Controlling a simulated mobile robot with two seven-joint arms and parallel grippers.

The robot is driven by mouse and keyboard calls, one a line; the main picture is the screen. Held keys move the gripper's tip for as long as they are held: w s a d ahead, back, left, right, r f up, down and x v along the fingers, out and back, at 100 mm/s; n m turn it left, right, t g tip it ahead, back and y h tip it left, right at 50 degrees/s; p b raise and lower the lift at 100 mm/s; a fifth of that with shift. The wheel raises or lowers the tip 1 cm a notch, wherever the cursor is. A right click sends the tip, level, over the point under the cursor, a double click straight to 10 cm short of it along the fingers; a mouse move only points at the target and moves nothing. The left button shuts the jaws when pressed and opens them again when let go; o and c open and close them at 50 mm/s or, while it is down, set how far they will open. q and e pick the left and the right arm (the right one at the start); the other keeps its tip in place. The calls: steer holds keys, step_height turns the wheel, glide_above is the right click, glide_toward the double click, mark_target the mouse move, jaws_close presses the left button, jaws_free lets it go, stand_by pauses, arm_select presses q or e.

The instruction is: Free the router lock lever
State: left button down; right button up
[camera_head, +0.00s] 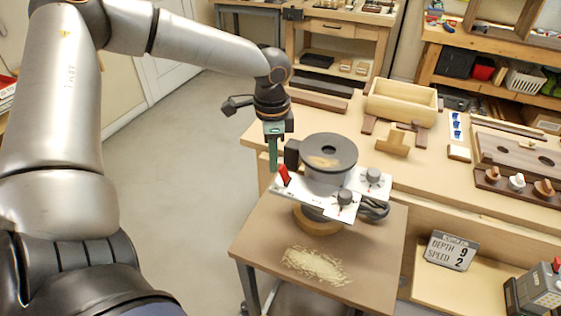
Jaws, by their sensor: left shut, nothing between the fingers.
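The router (328,160) stands on a small brown-topped table (375,255), with a dark round top, a pale metal body and dark knobs. Its red lock lever (284,174) sticks up at the left side of the body, tilted. My left gripper (273,168) points down just left of the router, close beside the red lever. Its fingers are shut with nothing between them. I cannot tell whether the fingertips touch the lever. My right gripper is not in view.
A pile of wood shavings (315,266) lies on the table's front. A workbench (440,185) behind holds a wooden box (402,102) and wooden pieces. The floor at left is clear.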

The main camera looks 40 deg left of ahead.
mark_target(278, 179)
arm_select(q)
steer(key=shift+w+d, duration=0.15)
steer(key=shift+d, duration=0.4)
steer(key=shift+w+d, duration=0.15)
steer(key=shift+d, duration=0.35)
steer(key=shift+r, duration=0.15)
steer(key=shift+s+a+r+p, duration=0.2)
steer(key=shift+a+r+p, duration=0.4)
steer(key=shift+r+p, duration=0.45)
step_height(278, 179, up, 7)
steer(key=p, duration=0.5)
steer(key=shift+f, duration=0.2)
